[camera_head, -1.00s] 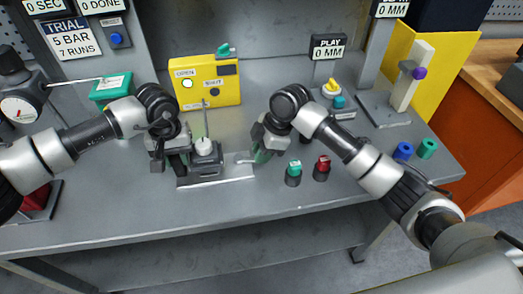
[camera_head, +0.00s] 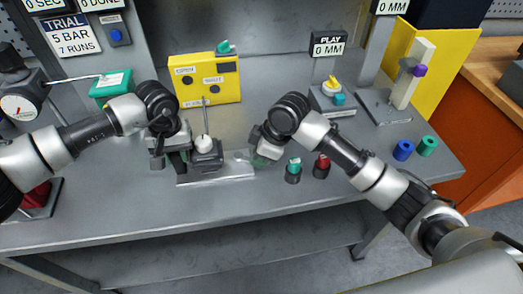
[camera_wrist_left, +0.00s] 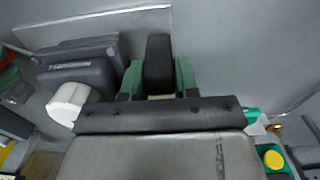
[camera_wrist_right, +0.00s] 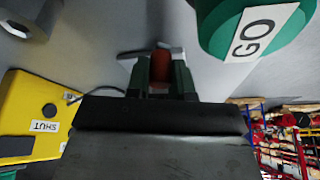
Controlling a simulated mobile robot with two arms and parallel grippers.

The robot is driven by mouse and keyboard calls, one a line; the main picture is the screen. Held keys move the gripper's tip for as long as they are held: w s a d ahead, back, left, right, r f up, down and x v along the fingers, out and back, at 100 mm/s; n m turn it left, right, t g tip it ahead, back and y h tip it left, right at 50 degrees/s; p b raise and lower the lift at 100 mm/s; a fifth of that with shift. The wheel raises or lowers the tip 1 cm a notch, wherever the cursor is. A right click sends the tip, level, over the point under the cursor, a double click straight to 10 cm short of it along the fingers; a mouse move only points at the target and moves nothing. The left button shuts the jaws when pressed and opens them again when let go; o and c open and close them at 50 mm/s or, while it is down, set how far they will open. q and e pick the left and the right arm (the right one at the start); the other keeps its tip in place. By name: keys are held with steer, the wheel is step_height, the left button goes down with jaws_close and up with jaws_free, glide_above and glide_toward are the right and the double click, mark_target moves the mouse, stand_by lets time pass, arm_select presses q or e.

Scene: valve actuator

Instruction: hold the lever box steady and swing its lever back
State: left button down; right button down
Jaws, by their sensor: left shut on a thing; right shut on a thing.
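The lever box (camera_head: 207,160) is a dark grey block with a white round part (camera_head: 203,144) and a thin upright rod. It stands on a pale plate (camera_head: 225,173) on the bench. It also shows in the left wrist view (camera_wrist_left: 85,72). My left gripper (camera_head: 176,160) is at its left side. In the left wrist view its green fingers (camera_wrist_left: 159,75) are shut on a black upright grip beside the box. My right gripper (camera_head: 262,158) is to the box's right. In the right wrist view its fingers (camera_wrist_right: 160,75) are shut on a red-brown lever grip (camera_wrist_right: 160,64).
Behind stands a yellow box (camera_head: 208,80) marked OPEN and SHUT, both lamps dark. A green-topped button (camera_head: 293,165) and a red-topped one (camera_head: 322,166) stand close right of my right gripper. A pressure gauge (camera_head: 18,108) is at far left. The bench front is clear.

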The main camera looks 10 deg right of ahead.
arm_select(q)
steer(key=shift+f, duration=0.15)
arm_select(e)
steer(key=a+m, duration=0.1)
steer(key=m, duration=0.1)
steer(key=s+m+t, duration=0.1)
steer(key=s+a+m+h, duration=0.1)
steer(key=m, duration=0.1)
steer(key=shift+s+a+m+t, duration=0.1)
steer(key=shift+a+m+t, duration=0.2)
steer(key=shift+t, duration=0.1)
arm_select(q)
steer(key=shift+s, duration=0.1)
arm_select(e)
steer(key=shift+s+a+m+t+h, duration=0.2)
steer(key=shift+a+m+t+h, duration=0.3)
steer(key=shift+m, duration=0.7)
steer(key=shift+a+m+h, duration=0.4)
steer(key=shift+a+m, duration=0.35)
steer(key=shift+m, duration=0.55)
arm_select(q)
steer(key=shift+d, duration=0.1)
arm_select(e)
steer(key=c, duration=1)
jaws_free()
